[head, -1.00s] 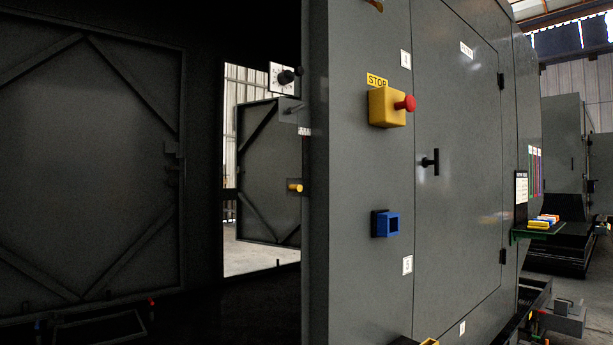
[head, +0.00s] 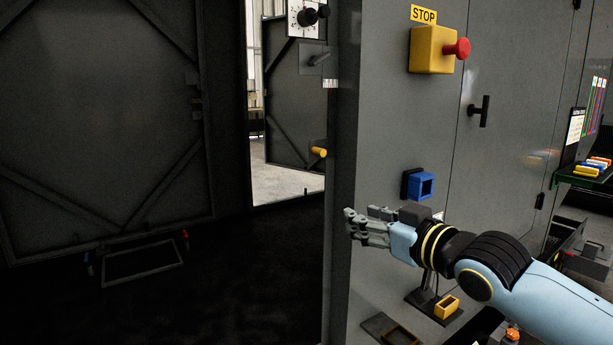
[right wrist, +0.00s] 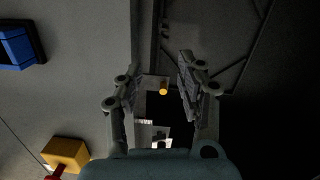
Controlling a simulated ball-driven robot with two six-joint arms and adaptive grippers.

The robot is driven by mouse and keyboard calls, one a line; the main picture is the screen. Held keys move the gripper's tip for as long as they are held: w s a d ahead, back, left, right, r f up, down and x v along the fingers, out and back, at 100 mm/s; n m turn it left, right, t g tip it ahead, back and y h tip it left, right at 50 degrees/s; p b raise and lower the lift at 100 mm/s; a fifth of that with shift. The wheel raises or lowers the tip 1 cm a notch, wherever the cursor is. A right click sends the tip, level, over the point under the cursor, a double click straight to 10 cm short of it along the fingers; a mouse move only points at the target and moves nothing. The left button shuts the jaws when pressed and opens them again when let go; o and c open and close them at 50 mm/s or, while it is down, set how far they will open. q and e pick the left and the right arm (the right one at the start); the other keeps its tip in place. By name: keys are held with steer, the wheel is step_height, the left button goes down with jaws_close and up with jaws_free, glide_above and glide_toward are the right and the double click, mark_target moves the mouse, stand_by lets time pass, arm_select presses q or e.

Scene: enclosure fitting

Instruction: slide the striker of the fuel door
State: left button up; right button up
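A yellow knob (head: 319,152) on a small plate sits at the inner edge of the grey enclosure, beside the opening. I take it for the striker's knob, but no label for the fuel door is readable. In the right wrist view the knob (right wrist: 163,92) appears between the fingers, farther off, on a pale plate. My right gripper (head: 358,222) is in front of the enclosure's near corner, below the knob in the picture. Its fingers (right wrist: 158,88) are spread and empty, apart from the knob. My left gripper is out of view.
A yellow stop box (head: 432,49) with a red button, a blue box (head: 421,185) and a black T-handle (head: 479,111) stick out of the grey front panel. A dial (head: 307,17) and a lever plate (head: 317,59) sit above the knob. The dark floor at left is largely open.

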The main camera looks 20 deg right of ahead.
steer(key=n+t+y+p, duration=0.1)
steer(key=p, duration=0.1)
glide_toward(326, 154)
steer(key=w, duration=0.3)
steer(key=w+a, duration=0.1)
steer(key=w, duration=0.7)
steer(key=shift+a, duration=0.25)
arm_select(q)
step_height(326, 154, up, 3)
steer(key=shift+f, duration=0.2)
arm_select(e)
steer(key=shift+s, duration=0.1)
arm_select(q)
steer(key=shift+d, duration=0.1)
arm_select(e)
jaws_close()
